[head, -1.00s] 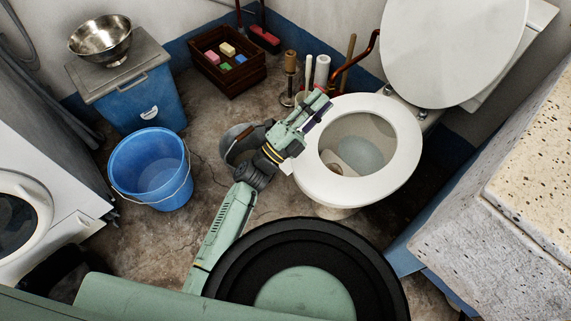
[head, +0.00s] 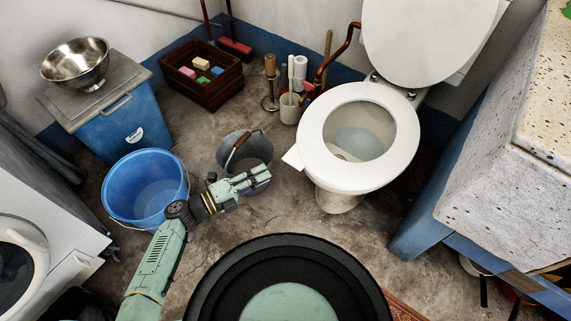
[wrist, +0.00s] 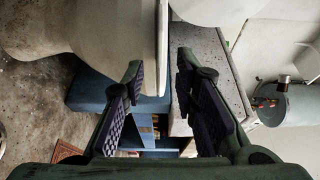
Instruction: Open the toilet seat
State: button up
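The white toilet (head: 338,200) stands right of centre in the head view. Its lid (head: 425,35) is raised and leans back. The seat ring (head: 325,172) lies flat on the bowl, with a small tab (head: 293,157) sticking out at its left front. My gripper (head: 264,176) is left of the tab, apart from the seat, above the grey bucket's near side. In the wrist view my gripper (wrist: 159,65) has its two fingers spread with nothing between the pads. The seat edge (wrist: 162,45) shows ahead between the fingertips, with the bowl (wrist: 100,45) at left.
A grey bucket (head: 257,148) and a blue bucket (head: 145,188) stand left of the toilet. A brush holder (head: 289,108) and wooden crate (head: 205,90) are behind. A stone washtrough (head: 500,165) bounds the right. Bare floor lies in front of the toilet.

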aim_at(291, 162)
jog(key=p+x, duration=0.1)
jog(key=x, duration=0.9)
jog(key=shift+w+d+r, duration=0.1)
jog(key=shift+w+d, duration=0.05)
jog(key=shift+c, duration=0.2)
grip_shut()
dwell(0.3)
